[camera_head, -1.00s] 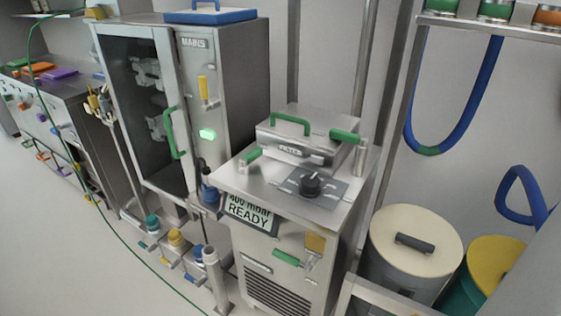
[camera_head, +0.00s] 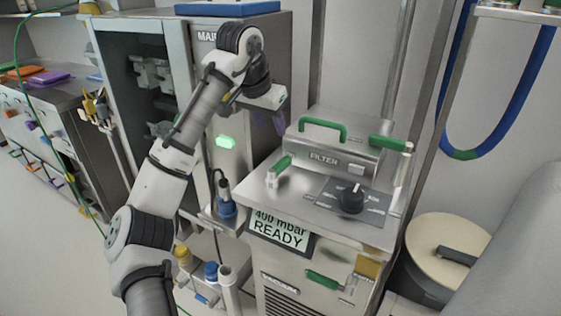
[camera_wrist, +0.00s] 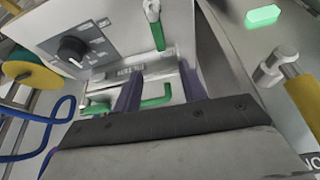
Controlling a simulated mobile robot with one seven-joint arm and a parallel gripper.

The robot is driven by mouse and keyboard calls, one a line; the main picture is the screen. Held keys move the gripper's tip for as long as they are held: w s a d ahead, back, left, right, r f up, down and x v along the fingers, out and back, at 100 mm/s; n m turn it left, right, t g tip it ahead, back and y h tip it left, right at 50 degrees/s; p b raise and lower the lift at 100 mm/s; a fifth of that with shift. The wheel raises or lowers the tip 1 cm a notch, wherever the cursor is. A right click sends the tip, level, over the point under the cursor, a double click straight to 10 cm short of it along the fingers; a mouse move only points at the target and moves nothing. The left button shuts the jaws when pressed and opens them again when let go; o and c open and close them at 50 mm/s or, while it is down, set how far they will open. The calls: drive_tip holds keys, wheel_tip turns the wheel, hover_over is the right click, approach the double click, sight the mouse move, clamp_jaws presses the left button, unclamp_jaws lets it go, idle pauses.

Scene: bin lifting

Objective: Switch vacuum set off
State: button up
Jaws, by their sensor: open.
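The vacuum set is a steel cabinet (camera_head: 385,232) with a lit display (camera_head: 280,231) reading "400 mbar READY". On its top is a black knob (camera_head: 351,198) with a pale pointer on a dark dial plate; the knob also shows in the wrist view (camera_wrist: 72,48). Behind it sits a filter box (camera_head: 322,158) with a green handle (camera_head: 322,124). On the front are a green lever (camera_head: 324,281) and a yellow part (camera_head: 367,267). My gripper (camera_wrist: 158,84) is open and empty, its purple fingers pointing toward the filter box. In the head view its fingers are barely visible.
Left of the set stands the MAINS cabinet (camera_head: 285,50) with a lit green lamp (camera_head: 225,142); its yellow lever (camera_wrist: 305,98) shows in the wrist view. A lidded drum (camera_head: 435,250) stands right. A blue hose (camera_head: 490,100) hangs behind. A plugged cable runs between the cabinets.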

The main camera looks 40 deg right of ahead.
sight(282, 161)
drive_tip(key=p+x, duration=0.1)
drive_tip(key=x, duration=1.3)
drive_tip(key=shift+a, duration=0.15)
drive_tip(key=shift+s, duration=0.1)
clamp_jaws()
